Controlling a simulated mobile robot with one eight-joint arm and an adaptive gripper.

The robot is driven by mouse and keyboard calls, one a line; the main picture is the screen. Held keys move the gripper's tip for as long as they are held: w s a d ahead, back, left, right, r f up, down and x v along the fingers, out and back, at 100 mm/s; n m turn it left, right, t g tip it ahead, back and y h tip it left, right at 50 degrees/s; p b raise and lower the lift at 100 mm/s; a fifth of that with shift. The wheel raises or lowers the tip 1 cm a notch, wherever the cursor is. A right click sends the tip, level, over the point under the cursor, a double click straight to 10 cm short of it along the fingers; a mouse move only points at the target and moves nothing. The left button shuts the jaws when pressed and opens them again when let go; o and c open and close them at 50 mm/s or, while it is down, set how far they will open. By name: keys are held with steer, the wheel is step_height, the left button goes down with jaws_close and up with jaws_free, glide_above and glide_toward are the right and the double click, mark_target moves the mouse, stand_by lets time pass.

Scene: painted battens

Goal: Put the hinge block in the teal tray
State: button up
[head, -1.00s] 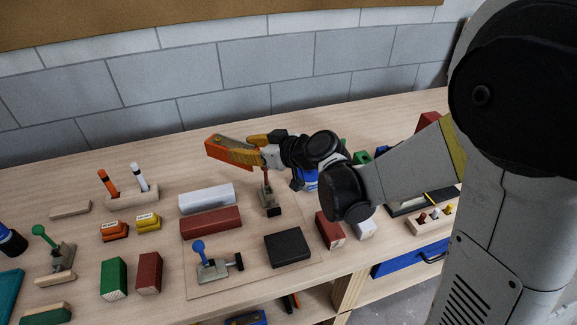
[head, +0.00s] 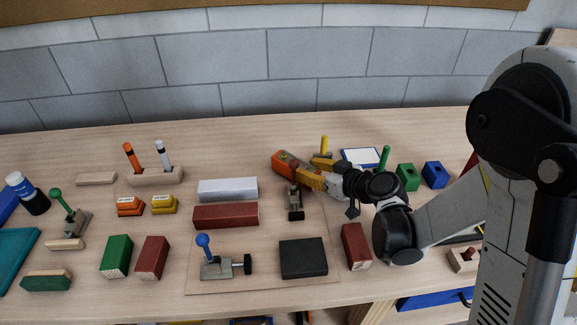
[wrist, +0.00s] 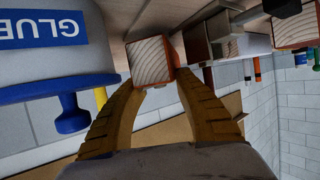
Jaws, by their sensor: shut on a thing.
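The hinge block (head: 288,161) is an orange-red painted block with a small grey metal part on it. My gripper (head: 309,174) is shut on it and holds it above the back of the bench, behind a grey clamp. In the wrist view the block (wrist: 150,60) shows a bare wood-grain end between the yellow fingertips (wrist: 157,82). The teal tray (head: 14,262) lies at the far left of the bench, partly cut off by the picture's edge. The block is well apart from it.
Between block and tray stand a pen holder (head: 155,176), a silver block (head: 228,189), a red block (head: 226,215), orange and yellow small blocks, a blue-handled clamp (head: 215,262) and a green-handled clamp (head: 72,215). A dark bottle (head: 28,194) stands behind the tray.

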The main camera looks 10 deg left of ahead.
mark_target(289, 155)
steer(key=w+a, duration=0.3)
steer(key=shift+w+a+b, duration=0.15)
steer(key=shift+a+b, duration=0.1)
steer(key=shift+b, duration=0.15)
steer(key=b+x, duration=0.2)
steer(key=x, duration=0.1)
steer(key=shift+w+a+f, duration=0.1)
steer(key=shift+w+a, duration=0.05)
steer(key=shift+a, duration=0.05)
steer(key=o, duration=1.3)
steer(key=shift+f, duration=0.1)
steer(key=shift+c, duration=0.2)
